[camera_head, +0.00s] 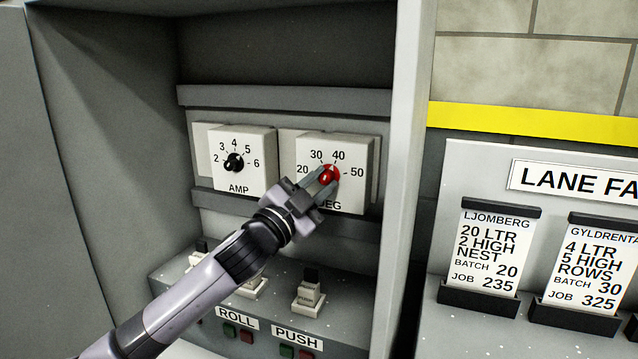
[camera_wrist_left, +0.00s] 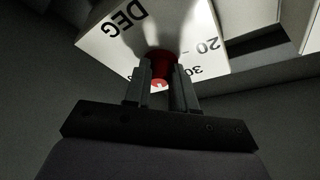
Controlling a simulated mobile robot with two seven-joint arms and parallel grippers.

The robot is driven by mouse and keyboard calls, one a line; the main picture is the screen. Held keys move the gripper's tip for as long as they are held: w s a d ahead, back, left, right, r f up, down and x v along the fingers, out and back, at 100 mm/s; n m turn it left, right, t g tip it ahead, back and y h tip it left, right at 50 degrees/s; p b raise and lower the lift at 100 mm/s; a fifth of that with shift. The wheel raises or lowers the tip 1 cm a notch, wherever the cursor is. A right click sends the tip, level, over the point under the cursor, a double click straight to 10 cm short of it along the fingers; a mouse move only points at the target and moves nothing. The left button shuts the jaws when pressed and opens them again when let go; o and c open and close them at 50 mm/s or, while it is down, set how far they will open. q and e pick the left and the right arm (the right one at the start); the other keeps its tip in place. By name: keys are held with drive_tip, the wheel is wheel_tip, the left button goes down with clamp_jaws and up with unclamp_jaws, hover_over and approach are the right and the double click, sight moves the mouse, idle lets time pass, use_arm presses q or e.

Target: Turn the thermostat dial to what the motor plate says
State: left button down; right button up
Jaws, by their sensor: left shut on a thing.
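The thermostat dial (camera_head: 329,175) is a red knob on a white box marked DEG (camera_head: 347,199), with the numbers 20, 30, 40 and 50 around it. My left gripper (camera_head: 322,182) is shut on the red knob from the front. In the left wrist view the red knob (camera_wrist_left: 160,62) sits between my two fingers (camera_wrist_left: 160,85), and the DEG plate shows upside down. The knob's pointer direction is hard to tell behind the fingers. I cannot make out a motor plate in these views. My right gripper is not in view.
Left of it is an AMP box (camera_head: 256,165) with a black dial (camera_head: 233,162), marked 2 to 6. Below are switches on a sloped panel (camera_head: 309,292) with ROLL and PUSH labels. A cabinet wall (camera_head: 402,150) stands close on the right. Job cards (camera_head: 488,250) stand beyond it.

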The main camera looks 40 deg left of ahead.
use_arm(q)
drive_tip(key=c, duration=0.9)
unclamp_jaws()
drive_tip(key=shift+b+v, duration=0.85)
drive_tip(key=shift+v, duration=2.75)
drive_tip(key=shift+f, duration=0.1)
